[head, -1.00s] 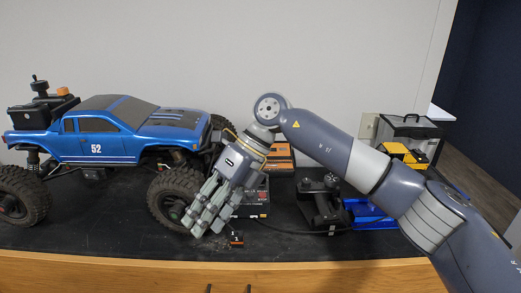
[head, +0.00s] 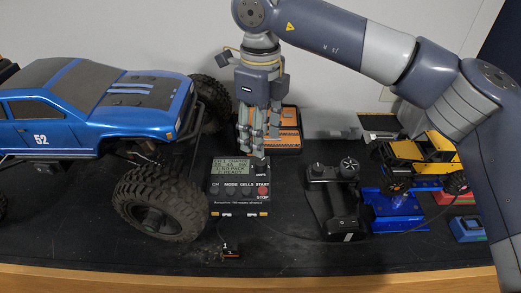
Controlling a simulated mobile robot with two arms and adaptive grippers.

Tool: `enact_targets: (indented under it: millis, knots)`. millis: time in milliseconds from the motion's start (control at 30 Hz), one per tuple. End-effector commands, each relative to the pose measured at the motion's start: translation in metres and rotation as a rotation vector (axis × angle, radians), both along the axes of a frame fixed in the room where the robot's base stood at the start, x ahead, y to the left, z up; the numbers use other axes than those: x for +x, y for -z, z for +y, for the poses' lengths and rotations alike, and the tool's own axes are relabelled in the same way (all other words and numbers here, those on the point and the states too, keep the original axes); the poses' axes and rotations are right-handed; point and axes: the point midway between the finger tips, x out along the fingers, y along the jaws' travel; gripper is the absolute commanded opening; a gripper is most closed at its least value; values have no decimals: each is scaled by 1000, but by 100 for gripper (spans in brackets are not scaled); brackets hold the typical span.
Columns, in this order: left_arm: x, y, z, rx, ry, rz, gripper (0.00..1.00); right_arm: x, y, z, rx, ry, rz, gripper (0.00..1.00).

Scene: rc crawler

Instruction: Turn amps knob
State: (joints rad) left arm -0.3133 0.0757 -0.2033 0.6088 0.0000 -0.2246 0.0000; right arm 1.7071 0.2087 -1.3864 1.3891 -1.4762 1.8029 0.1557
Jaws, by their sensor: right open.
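A black charger (head: 238,208) with a lit text display (head: 238,169) and labelled buttons stands on the dark bench beside the truck's front wheel. My right gripper (head: 256,151) points down over the charger's back right, with its fingertips just beyond the display. The gripper is open. The amps knob is not clearly visible; the fingers cover the area above the small label at the charger's right edge. I cannot tell whether the fingers touch the knob. My left gripper is not in view.
A large blue truck (head: 100,105) fills the left. An orange-and-black box (head: 289,132) lies behind the charger. A black transmitter (head: 333,200), a yellow crawler (head: 425,155) on a blue stand (head: 398,213) and a small blue box (head: 467,228) stand to the right. The front strip is mostly clear.

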Motion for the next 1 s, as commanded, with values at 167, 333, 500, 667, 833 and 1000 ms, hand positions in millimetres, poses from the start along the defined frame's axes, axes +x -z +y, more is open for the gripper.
enact_targets:
  millis: [167, 333, 500, 667, 833, 1000]
  knots:
    - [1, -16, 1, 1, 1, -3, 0, -1, 32, -1, 0, 0, 4, 43]
    - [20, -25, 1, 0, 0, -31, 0, 0, 56, 0, 2, 1, 2, 43]
    - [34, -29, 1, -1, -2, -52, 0, 0, 68, 0, 3, 0, 1, 43]
    - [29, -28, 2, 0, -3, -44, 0, 0, 70, 0, 3, 0, -1, 43]
    - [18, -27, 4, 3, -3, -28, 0, 0, 70, 0, 3, 1, -1, 30]
    - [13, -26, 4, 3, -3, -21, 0, 0, 69, 0, 3, 1, -1, 0]
